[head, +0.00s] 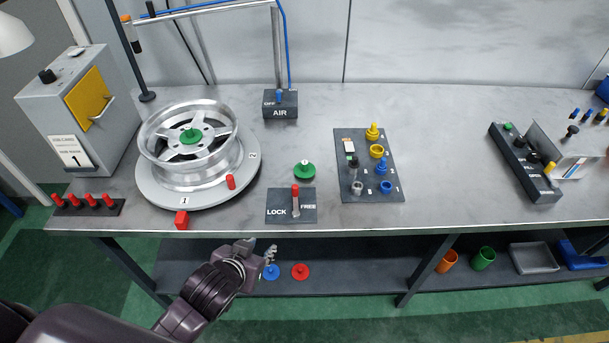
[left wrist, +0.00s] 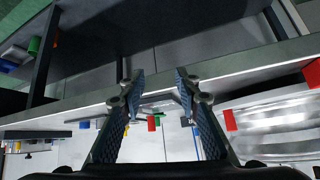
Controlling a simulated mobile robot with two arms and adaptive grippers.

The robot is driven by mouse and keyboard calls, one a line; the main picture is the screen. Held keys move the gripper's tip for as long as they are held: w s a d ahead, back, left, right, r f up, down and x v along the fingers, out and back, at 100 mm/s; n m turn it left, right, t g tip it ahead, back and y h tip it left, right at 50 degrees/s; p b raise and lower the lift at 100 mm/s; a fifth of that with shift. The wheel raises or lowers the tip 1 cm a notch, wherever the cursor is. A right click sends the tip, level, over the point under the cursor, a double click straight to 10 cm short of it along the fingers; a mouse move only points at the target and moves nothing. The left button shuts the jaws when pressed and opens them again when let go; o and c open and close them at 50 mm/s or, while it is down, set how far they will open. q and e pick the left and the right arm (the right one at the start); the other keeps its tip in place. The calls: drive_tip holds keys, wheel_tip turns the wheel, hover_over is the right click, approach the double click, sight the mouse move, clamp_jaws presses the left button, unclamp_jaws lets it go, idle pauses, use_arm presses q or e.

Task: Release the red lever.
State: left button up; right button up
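The red lever (head: 295,191) stands on a dark plate (head: 276,202) marked LOCK and FREE, near the table's front edge. Its red grip is on a grey stem that shows between the two words; I cannot tell which setting it is at. My left gripper (head: 270,251) is in front of the table edge, below and left of the plate, apart from the lever. In the left wrist view its two fingers (left wrist: 159,80) are spread with nothing between them. A small red piece, likely the lever's grip (left wrist: 152,124), shows beyond them. My right gripper is not in view.
A green knobbed disc (head: 304,170) lies behind the plate. A parts board (head: 350,190) stands right. A shelf (head: 345,277) runs below.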

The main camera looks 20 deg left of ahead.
sight(294, 189)
use_arm(q)
drive_tip(key=w+r, duration=0.1)
drive_tip(key=w, duration=0.1)
drive_tip(key=w+r+t, duration=0.1)
drive_tip(key=w, duration=0.1)
drive_tip(key=w+r+t, duration=0.1)
drive_tip(key=w, duration=0.1)
drive_tip(key=shift+d+r+h, duration=0.3)
drive_tip(key=shift+d+h, duration=0.1)
drive_tip(key=w+r, duration=0.1)
drive_tip(key=w+d+r+t+h, duration=0.1)
drive_tip(key=w+d+r+t, duration=0.1)
drive_tip(key=w, duration=0.1)
drive_tip(key=shift+r+m+h, duration=0.1)
drive_tip(key=shift+m+h, duration=0.3)
drive_tip(key=shift+w+t, duration=0.3)
drive_tip(key=p+x, duration=0.1)
drive_tip(key=x, duration=0.6)
drive_tip(key=shift+w, duration=0.1)
clamp_jaws()
